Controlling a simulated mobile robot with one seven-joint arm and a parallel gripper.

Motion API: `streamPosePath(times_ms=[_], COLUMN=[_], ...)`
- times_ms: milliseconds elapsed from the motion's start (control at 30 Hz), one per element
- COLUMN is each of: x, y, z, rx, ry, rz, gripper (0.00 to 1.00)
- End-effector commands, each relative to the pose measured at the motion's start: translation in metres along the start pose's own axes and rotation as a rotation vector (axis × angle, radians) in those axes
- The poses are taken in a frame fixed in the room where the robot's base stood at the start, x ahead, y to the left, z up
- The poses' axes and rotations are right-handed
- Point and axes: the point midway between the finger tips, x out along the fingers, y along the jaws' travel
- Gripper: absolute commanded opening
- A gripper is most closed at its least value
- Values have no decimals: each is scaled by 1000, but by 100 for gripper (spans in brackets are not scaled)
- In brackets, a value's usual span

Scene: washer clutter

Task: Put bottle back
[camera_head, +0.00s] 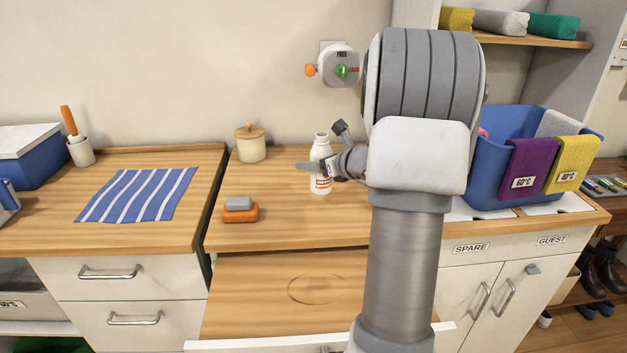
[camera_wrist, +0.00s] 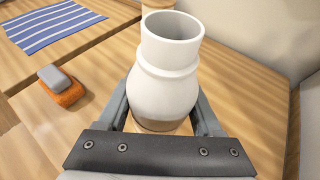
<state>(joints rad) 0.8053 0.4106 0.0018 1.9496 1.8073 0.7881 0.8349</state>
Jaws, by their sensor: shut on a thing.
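A white bottle (camera_head: 321,165) with an orange-red label stands upright on or just above the wooden counter; I cannot tell whether its base touches the wood. My gripper (camera_head: 318,169) is shut on it from the right side. In the wrist view the bottle (camera_wrist: 168,66) rises between the two fingers of my gripper (camera_wrist: 165,112), its round neck toward the camera. The lower part of the bottle is partly hidden by the fingers. Below the counter, a pulled-out wooden surface (camera_head: 250,290) has a dark ring mark on it.
A grey-and-orange sponge pair (camera_head: 240,210) lies in front left. A striped blue cloth (camera_head: 138,194) lies farther left. A blue basket (camera_head: 490,175) with cloths stands right of my arm. Counter around the bottle's front is clear.

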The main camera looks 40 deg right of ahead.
Motion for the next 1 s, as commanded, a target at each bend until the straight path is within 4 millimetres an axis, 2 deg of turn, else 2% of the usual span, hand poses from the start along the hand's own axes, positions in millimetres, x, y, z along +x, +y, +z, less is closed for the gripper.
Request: streamPosePath(times_ms=[167,400,767,800,933,1000], x=[8,20,21,21,21,21], y=[0,1,0,0,0,0], z=[-8,-38,-41,-40,-40,-40], rx=[1,2,0,0,0,0], ry=[1,0,-1,0,0,0], rz=[-1,0,-1,-1,-1,-1], gripper=[0,0,0,72,96,97])
